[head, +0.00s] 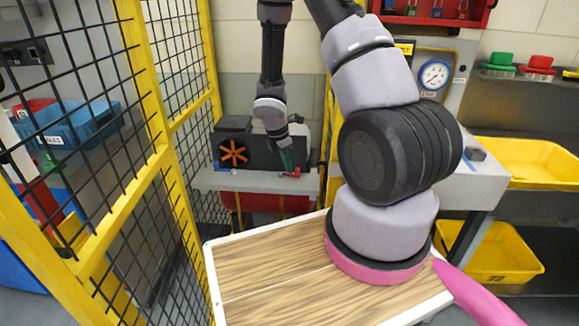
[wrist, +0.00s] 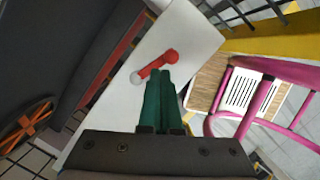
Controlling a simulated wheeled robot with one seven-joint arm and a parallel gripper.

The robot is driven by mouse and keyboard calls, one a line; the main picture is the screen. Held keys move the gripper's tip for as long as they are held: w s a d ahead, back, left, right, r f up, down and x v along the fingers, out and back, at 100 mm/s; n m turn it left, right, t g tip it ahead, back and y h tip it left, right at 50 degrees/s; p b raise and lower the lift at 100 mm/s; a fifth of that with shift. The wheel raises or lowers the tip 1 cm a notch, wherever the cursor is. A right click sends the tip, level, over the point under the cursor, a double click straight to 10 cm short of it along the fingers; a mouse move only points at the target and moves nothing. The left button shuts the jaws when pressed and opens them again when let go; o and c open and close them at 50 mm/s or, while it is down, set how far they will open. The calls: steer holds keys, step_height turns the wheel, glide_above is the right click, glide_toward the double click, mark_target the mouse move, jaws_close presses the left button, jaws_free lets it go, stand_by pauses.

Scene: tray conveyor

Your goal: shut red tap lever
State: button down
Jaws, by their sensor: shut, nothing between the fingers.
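The red tap lever (wrist: 157,64) lies on a pale grey shelf surface in the wrist view, with a pale round end at its lower left. Nothing is held between the fingers.
A dark machine with an orange fan wheel (head: 233,153) stands left of the lever. A yellow-framed mesh fence (head: 163,150) runs along the left. A wood-topped table (head: 265,265) is in front. Yellow bins (head: 545,165) and a pressure gauge (head: 435,75) are at the right.

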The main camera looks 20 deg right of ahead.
steer(key=shift+w+a, duration=0.2)
steer(key=shift+w, duration=0.1)
steer(key=shift+a, duration=0.3)
steer(key=a, duration=0.2)
steer(key=a+r, duration=0.1)
steer(key=shift+a+r, duration=0.2)
steer(key=shift+a, duration=0.2)
steer(key=v, duration=0.8)
steer(key=shift+r, duration=0.35)
